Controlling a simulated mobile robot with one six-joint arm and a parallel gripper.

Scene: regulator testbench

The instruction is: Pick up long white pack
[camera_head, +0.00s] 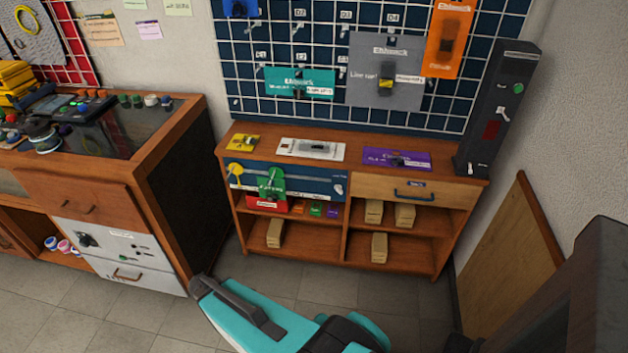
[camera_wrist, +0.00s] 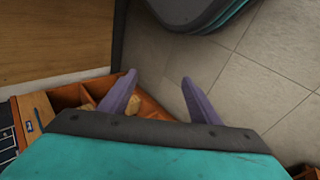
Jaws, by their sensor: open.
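The long white pack (camera_head: 310,149) lies flat on the top of the wooden cabinet (camera_head: 348,165) in the head view, between a small yellow pack and a purple pack. It has a dark grey part in its middle. My gripper (camera_wrist: 160,88) shows in the wrist view with its two purple fingers apart and nothing between them. It is away from the pack, over the floor and the cabinet's open shelves. The pack does not show clearly in the wrist view. In the head view my teal arm is low in the picture, and the fingers cannot be made out.
The yellow pack (camera_head: 243,142) and purple pack (camera_head: 397,160) flank the white one. A dark tower (camera_head: 497,110) stands at the cabinet's right end. A grid board (camera_head: 330,40) with hanging packs rises behind. A wooden panel (camera_head: 512,255) leans at right. Tiled floor lies in front.

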